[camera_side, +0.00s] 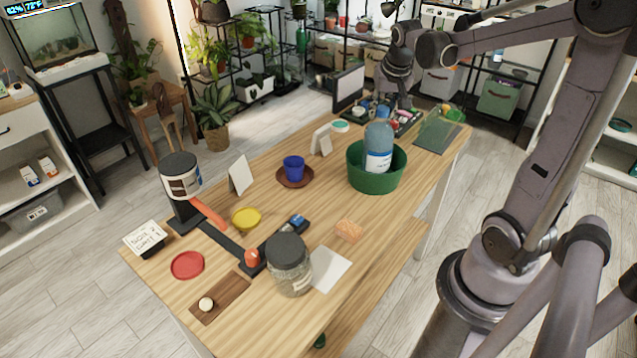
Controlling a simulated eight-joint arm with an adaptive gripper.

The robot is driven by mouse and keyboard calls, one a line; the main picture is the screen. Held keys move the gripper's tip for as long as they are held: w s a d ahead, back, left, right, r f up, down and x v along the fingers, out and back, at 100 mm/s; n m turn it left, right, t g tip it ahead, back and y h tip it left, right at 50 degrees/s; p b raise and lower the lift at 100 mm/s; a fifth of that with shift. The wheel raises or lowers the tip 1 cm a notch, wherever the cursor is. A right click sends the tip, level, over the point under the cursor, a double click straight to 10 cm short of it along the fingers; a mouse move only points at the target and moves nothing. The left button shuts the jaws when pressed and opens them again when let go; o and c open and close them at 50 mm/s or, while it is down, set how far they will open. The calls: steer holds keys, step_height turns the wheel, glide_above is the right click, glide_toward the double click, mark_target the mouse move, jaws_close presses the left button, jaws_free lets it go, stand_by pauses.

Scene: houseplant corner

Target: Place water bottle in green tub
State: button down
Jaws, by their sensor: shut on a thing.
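The water bottle (378,150), blue and clear with a white label, stands about upright within the opening of the green tub (376,184). The tub is round and sits on the wooden table toward its far right part. The bottle's upper part rises above the rim. I cannot tell whether its base rests on the tub's floor. My gripper (382,113) reaches down from above and is shut on the bottle at its top. The fingertips are small and partly hidden by the bottle and the dark clutter behind.
A blue cup (293,167) on a brown saucer stands left of the tub. A glass jar (289,266), a yellow bowl (246,218) and a red dish (187,265) are nearer. Small pots and a green mat (437,131) lie behind. Table between tub and orange sponge (349,230) is clear.

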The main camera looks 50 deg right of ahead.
steer(key=c, duration=1)
jaws_free()
steer(key=shift+f, duration=0.1)
steer(key=shift+o, duration=0.2)
steer(key=v, duration=1.2)
steer(key=s+a+f+n+t+y, duration=0.1)
steer(key=a+f+n, duration=0.3)
steer(key=a, duration=0.7)
steer(key=s+a+f+n+t+y, duration=0.2)
steer(key=a+f+n, duration=0.3)
steer(key=a, duration=0.6)
steer(key=shift+s+a+f+t, duration=0.3)
steer(key=shift+f+t, duration=0.2)
steer(key=shift+f, duration=0.45)
steer(key=shift+w, duration=0.1)
